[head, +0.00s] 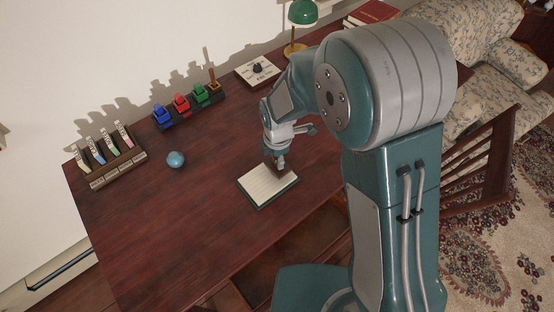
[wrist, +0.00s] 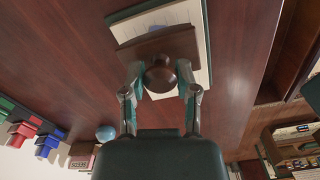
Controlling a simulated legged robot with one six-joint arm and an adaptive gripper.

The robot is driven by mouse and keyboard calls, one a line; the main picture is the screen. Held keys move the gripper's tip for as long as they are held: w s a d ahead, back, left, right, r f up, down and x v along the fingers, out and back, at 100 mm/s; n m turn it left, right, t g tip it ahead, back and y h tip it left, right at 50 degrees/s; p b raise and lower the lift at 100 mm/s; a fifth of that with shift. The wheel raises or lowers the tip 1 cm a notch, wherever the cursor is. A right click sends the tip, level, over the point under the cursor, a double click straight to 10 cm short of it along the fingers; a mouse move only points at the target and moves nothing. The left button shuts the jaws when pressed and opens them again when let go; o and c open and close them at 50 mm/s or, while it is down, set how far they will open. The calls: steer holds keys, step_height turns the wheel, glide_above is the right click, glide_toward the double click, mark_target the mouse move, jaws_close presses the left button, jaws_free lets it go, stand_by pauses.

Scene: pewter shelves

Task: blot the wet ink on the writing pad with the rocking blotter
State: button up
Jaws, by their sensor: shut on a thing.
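The writing pad (head: 264,188) lies on the dark wood desk, with lined pages and a dark green edge. It also shows in the wrist view (wrist: 187,15). The rocking blotter (wrist: 157,48) is brown wood with a round knob. My gripper (wrist: 160,82) is shut on its knob. In the head view my gripper (head: 279,160) is over the far right part of the pad, with the blotter partly hidden beneath it. The blotter is over the pad; I cannot tell whether it touches the page.
A blue ball (head: 176,159) lies on the desk (head: 200,220) left of the pad. A rack of coloured stamps (head: 189,107), a tag holder (head: 112,165), a white dial board (head: 258,71) and a green lamp (head: 302,14) stand along the back.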

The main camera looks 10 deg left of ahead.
steer(key=shift+r, duration=2.6)
